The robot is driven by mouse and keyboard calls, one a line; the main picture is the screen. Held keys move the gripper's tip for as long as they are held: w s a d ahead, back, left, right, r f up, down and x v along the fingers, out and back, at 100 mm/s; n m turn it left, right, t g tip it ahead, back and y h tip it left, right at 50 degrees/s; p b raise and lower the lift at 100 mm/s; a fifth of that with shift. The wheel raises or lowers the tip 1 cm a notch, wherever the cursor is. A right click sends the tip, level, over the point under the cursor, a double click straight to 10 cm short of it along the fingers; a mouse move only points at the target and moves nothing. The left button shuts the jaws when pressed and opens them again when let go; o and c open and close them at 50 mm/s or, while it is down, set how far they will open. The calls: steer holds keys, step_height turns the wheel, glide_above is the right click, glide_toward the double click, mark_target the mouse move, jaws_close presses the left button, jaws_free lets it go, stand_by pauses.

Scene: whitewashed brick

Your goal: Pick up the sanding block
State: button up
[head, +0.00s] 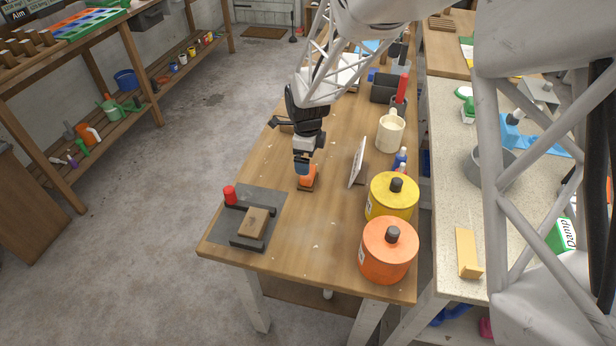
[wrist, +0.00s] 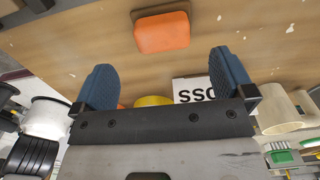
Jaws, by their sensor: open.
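The sanding block appears to be the small orange block with a brown base (head: 308,178), lying on the wooden bench. In the wrist view the orange block (wrist: 162,33) is at the top centre, beyond the fingertips and between their lines. My gripper (head: 302,169) points down at the block in the head view and partly overlaps it. In the wrist view my gripper (wrist: 162,62) has its blue fingers spread wide, with nothing between them. I cannot tell the exact height of the fingertips over the block.
A wooden block (head: 254,222) lies on a dark grey plate (head: 275,200) with black bars and a red knob (head: 230,194). A white sign (head: 357,163) stands right of the gripper. Yellow (head: 378,207) and orange (head: 376,262) canisters and a cream mug (head: 389,134) line the right side.

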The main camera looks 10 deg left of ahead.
steer(key=shift+f, duration=1.15)
steer(key=shift+w+d+f, duration=0.1)
steer(key=shift+f, duration=2.55)
steer(key=c, duration=1)
steer(key=shift+r, duration=0.15)
